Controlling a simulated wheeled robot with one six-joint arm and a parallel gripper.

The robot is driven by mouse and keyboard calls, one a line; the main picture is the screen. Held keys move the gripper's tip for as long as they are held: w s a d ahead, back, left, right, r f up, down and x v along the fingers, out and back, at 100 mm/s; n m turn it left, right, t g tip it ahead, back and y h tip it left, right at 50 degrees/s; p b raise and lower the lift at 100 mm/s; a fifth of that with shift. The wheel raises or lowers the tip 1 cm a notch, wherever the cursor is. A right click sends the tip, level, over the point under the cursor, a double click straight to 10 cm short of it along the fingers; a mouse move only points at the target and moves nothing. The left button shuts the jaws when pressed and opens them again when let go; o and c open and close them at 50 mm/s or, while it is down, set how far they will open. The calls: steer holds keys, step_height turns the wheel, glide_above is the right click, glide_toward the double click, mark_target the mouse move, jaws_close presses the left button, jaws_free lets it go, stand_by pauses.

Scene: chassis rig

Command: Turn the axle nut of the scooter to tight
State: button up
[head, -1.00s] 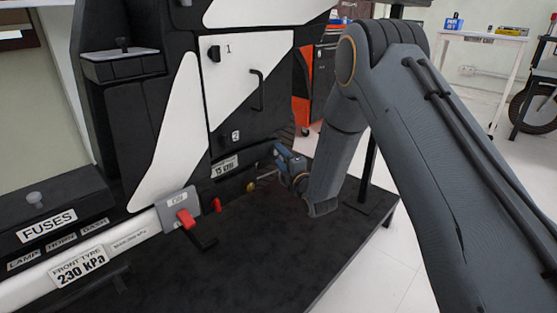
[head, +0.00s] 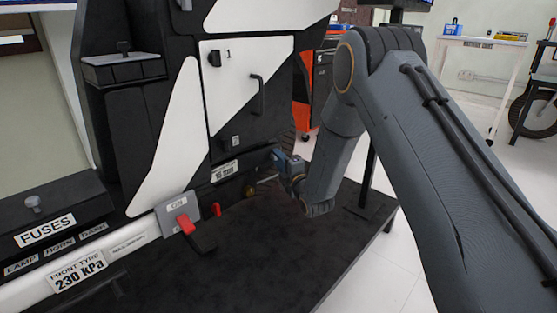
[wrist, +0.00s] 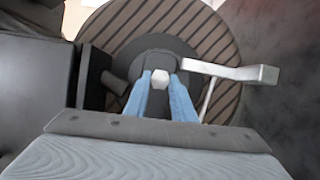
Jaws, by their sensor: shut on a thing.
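The axle nut (wrist: 160,80) is a pale hexagonal head at the centre of the striped wheel (wrist: 205,35) in the wrist view. My gripper (wrist: 161,87) has two blue fingers, one on each side of the nut, and is shut on it. A grey lever (wrist: 235,72) extends to the right from beside the nut. In the head view my gripper (head: 283,160) is at the lower rear of the black and white scooter (head: 185,130). The nut is hidden there, and its tightness cannot be read.
The dark platform (head: 260,265) is mostly clear in front. An orange tool cabinet (head: 301,115) stands behind. A dark block (wrist: 35,75) is close on the left in the wrist view.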

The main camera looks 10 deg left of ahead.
steer(key=shift+r+p, duration=0.1)
steer(key=shift+p, duration=0.2)
steer(key=shift+w+d+r+m+g+p, duration=0.1)
steer(key=shift+m+g+p, duration=0.75)
steer(key=shift+m+p, duration=0.95)
steer(key=shift+w+r+m+g+p, duration=0.1)
steer(key=shift+m+g+p, duration=0.7)
steer(key=shift+m+p, duration=0.95)
steer(key=shift+d+r+m+g+p, duration=0.1)
steer(key=shift+m+g+p, duration=1)
steer(key=shift+p, duration=1.15)
steer(key=shift+m, duration=0.35)
steer(key=o, duration=1.1)
steer(key=shift+c, duration=0.2)
